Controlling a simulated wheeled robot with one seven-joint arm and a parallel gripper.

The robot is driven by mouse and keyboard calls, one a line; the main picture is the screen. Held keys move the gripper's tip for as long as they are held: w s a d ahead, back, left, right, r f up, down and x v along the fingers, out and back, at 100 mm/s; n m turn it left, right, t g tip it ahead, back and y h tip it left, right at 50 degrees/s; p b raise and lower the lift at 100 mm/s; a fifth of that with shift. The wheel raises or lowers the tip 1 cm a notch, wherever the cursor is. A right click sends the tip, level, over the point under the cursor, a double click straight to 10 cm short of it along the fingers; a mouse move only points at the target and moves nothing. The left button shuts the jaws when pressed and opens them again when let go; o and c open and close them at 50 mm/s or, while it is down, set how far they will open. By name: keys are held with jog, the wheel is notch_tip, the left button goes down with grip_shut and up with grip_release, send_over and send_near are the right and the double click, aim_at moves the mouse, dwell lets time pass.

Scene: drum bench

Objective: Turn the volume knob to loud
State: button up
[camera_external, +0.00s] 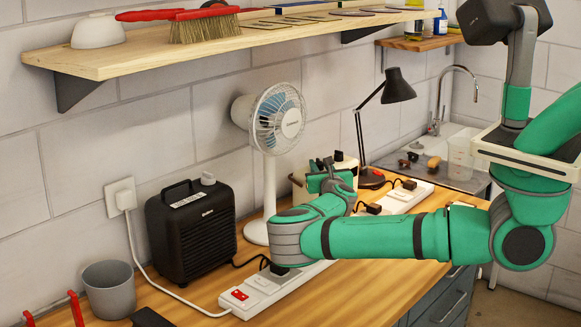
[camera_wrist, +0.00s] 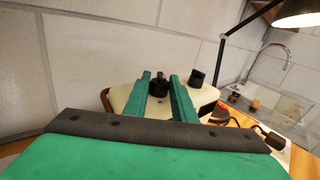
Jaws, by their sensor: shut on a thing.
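A cream device with dark knobs on top stands on the bench. In the wrist view its cream top (camera_wrist: 120,98) shows around my gripper (camera_wrist: 160,77). My two green fingers are closed on a black knob (camera_wrist: 158,88) on that top, one finger on each side. A second black knob (camera_wrist: 196,77) stands to the right, clear of the fingers. No markings can be read, so I cannot tell how far the held knob is turned. In the external view my gripper (camera_external: 329,167) is at the device (camera_external: 346,164), which my arm mostly hides.
A white fan (camera_external: 272,118) and a black boxy unit (camera_external: 190,230) stand to the left. A power strip (camera_external: 262,289) with plugs runs under my forearm. A black desk lamp (camera_external: 398,87) and a sink lie to the right. A wooden shelf (camera_external: 150,58) hangs above.

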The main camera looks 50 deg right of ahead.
jog(key=o, duration=1.1)
jog(key=shift+f, duration=0.1)
jog(key=shift+c, duration=0.2)
jog(key=shift+s+a, duration=0.1)
jog(key=v, duration=1)
jog(key=shift+s+a, duration=0.25)
jog(key=shift+d, duration=0.1)
